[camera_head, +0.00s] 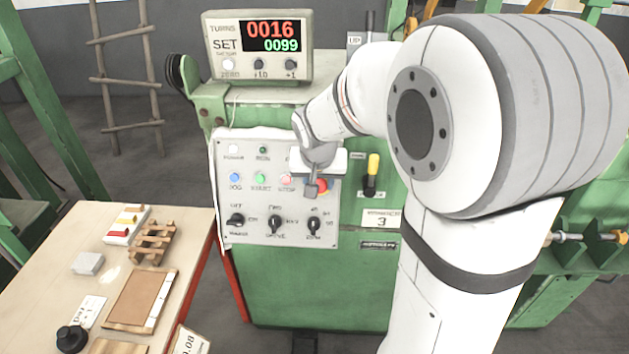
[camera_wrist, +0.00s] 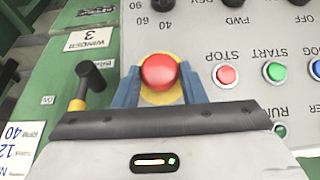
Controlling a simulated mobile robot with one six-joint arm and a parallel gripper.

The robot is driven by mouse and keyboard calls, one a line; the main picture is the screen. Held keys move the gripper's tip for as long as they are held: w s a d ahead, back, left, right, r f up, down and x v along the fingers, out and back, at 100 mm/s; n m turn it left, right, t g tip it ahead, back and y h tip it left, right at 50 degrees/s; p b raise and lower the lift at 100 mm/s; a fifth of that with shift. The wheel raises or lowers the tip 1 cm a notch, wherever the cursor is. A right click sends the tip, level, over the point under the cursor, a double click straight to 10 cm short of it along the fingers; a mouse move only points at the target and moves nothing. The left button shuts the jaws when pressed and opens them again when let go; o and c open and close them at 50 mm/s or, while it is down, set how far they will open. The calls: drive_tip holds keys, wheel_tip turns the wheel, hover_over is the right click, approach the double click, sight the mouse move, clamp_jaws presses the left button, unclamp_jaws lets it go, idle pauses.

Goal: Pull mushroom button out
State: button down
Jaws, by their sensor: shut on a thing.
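The red mushroom button (camera_wrist: 159,72) sits on a yellow round plate on the grey control panel (camera_head: 228,205). In the wrist view my gripper (camera_wrist: 160,90) has its two blue fingers on either side of the button, shut on it. In the head view my gripper (camera_head: 314,188) is at the panel's right side, and the red button (camera_head: 322,186) is partly hidden behind it. I cannot tell from these frames how far the button stands out.
The red STOP button (camera_wrist: 225,76) and green START button (camera_wrist: 274,71) are beside the fingers. A black-and-yellow lever (camera_head: 371,175) stands right of the panel. A counter display (camera_head: 257,46) reads 0016 and 0099. A table (camera_head: 190,222) with blocks is at the left.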

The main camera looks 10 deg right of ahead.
drive_tip(key=shift+a+b, duration=0.15)
drive_tip(key=shift+b, duration=0.15)
drive_tip(key=shift+s+r, duration=0.15)
drive_tip(key=shift+s, duration=0.2)
drive_tip(key=c, duration=1.3)
unclamp_jaws()
drive_tip(key=shift+a, duration=0.1)
drive_tip(key=shift+o, duration=0.9)
drive_tip(key=shift+s+a+r, duration=0.1)
drive_tip(key=shift+s+r, duration=0.05)
drive_tip(key=shift+o, duration=1)
